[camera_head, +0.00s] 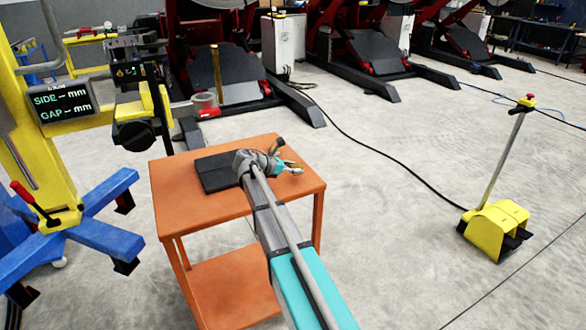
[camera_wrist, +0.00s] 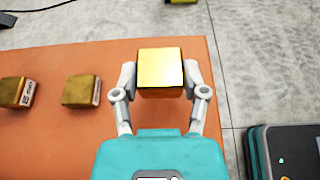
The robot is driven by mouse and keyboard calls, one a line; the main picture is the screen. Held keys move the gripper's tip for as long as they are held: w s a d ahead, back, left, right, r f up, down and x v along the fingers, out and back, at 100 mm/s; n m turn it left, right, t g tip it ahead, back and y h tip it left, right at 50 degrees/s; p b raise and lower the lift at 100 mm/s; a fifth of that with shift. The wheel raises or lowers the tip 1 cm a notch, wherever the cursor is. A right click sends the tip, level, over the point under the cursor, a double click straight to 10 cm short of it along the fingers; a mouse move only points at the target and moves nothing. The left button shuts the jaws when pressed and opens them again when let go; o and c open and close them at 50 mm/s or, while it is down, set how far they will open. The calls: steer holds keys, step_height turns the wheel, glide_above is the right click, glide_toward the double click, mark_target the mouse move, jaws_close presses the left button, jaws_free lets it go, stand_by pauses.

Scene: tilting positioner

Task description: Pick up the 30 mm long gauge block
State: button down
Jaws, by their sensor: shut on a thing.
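My gripper (camera_wrist: 161,80) is shut on a shiny gold gauge block (camera_wrist: 160,70), one finger on each of its sides, in the wrist view. No label shows on the held block, so I cannot read its length. Two more gold blocks stand on the orange table to the left: a middle one (camera_wrist: 81,90) and a far-left one (camera_wrist: 15,92). Both carry small labels too small to read surely. In the head view my gripper (camera_head: 290,166) is over the right part of the orange table (camera_head: 300,188), and the blocks cannot be made out clearly there.
A dark flat pad or case (camera_head: 217,171) lies on the table left of my gripper. A yellow stand with a display (camera_head: 66,99) is at the left. A yellow foot pedal (camera_head: 494,228) with a post stands at the right. Black cable crosses the open grey floor.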

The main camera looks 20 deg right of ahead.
steer(key=s+a+r+p, duration=0.3)
steer(key=s+r+p, duration=0.6)
steer(key=s, duration=0.4)
steer(key=shift+s+r, duration=0.3)
steer(key=shift+r, duration=0.1)
steer(key=shift+a, duration=0.1)
